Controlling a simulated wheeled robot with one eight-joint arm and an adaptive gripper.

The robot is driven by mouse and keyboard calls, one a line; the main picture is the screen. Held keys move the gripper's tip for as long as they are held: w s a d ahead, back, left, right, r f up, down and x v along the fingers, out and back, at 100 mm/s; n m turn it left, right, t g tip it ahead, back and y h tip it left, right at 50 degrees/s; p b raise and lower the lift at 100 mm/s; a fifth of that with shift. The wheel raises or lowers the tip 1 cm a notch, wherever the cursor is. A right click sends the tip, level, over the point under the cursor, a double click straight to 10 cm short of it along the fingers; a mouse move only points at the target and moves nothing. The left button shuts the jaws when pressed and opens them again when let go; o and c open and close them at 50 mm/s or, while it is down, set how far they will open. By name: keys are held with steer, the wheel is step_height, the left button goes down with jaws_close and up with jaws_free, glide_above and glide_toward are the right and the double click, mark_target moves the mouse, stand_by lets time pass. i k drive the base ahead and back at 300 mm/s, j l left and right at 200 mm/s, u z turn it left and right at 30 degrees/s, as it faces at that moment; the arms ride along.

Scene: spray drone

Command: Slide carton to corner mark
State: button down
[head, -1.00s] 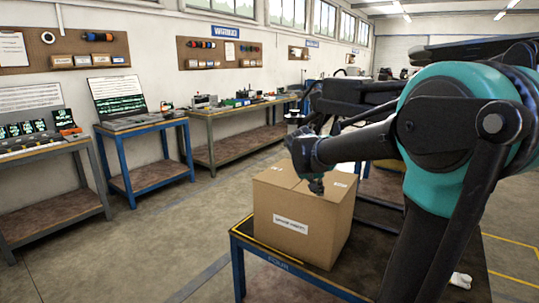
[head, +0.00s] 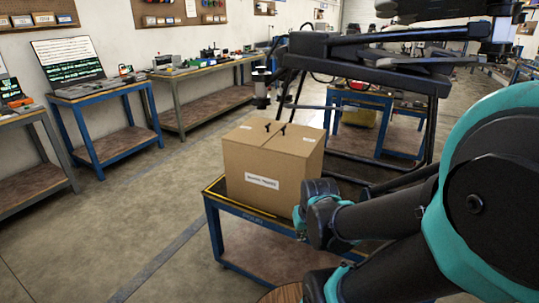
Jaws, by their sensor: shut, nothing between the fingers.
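The brown carton (head: 262,165) stands upright on a blue-framed work table (head: 212,225), close to its left end. It has a white label on its front face. Yellow line marking (head: 232,205) shows on the tabletop along the front edge and left corner, just outside the carton's base. Two small dark shapes show on the carton's top; I cannot tell what they are. My dark and teal wrist is at the carton's right side, overlapping its lower right edge in the picture. My gripper's fingers are hidden, and I cannot tell whether they touch the carton.
A large dark drone frame (head: 375,85) stands behind and right of the carton, with its arms and legs close by. Benches with a laptop (head: 68,62) and tools line the left wall. The floor left of the table (head: 120,225) is clear.

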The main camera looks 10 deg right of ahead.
mark_target(264, 180)
steer(key=i+j+z, duration=0.25)
steer(key=i, duration=0.15)
steer(key=l+z, duration=0.1)
steer(key=z, duration=1.3)
